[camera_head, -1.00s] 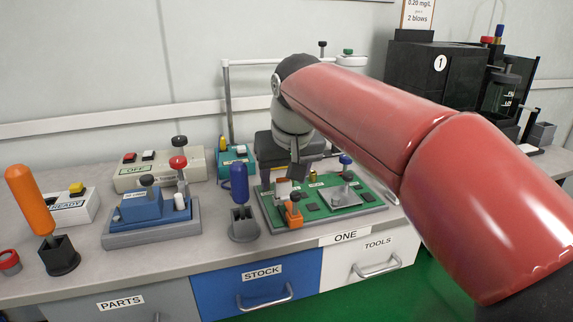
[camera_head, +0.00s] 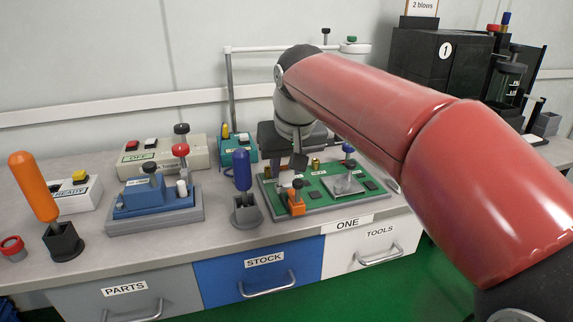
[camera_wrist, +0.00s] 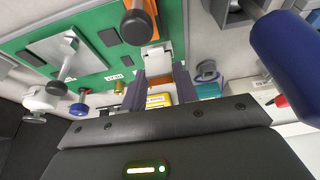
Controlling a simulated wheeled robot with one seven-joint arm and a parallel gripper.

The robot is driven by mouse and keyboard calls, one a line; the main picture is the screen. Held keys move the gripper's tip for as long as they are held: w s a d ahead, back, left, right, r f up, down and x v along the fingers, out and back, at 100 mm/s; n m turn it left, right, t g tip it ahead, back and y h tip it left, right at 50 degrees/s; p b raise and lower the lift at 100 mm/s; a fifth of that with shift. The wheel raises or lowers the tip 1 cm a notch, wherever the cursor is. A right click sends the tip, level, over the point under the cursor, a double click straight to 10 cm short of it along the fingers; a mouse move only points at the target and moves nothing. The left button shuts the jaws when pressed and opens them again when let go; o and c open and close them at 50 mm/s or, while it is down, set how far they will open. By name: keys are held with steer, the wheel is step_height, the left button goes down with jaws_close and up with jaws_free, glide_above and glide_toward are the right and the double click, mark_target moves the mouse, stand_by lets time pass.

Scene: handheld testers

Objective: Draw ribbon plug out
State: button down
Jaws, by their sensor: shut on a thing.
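The green circuit board (camera_head: 325,208) lies on the bench under my arm. My gripper (camera_wrist: 160,82) is over its left part, and its two dark fingers are shut on the pale ribbon plug (camera_wrist: 157,60). In the head view the gripper (camera_head: 299,162) is partly hidden by my wrist, and the plug's pale end (camera_head: 286,178) shows just below it. An orange block (camera_head: 297,206) with a dark knob stands close in front. I cannot tell whether the plug is still seated. A yellow labelled piece (camera_wrist: 158,99) shows between the fingers.
A blue-handled tool in a grey holder (camera_head: 246,211) stands left of the board. A blue fixture (camera_head: 152,198) and an orange-handled tool (camera_head: 33,186) are farther left. A teal box (camera_head: 238,149) stands behind.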

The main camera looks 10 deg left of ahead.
mark_target(286, 171)
steer(key=shift+r+p, duration=1.65)
steer(key=shift+r, duration=0.7)
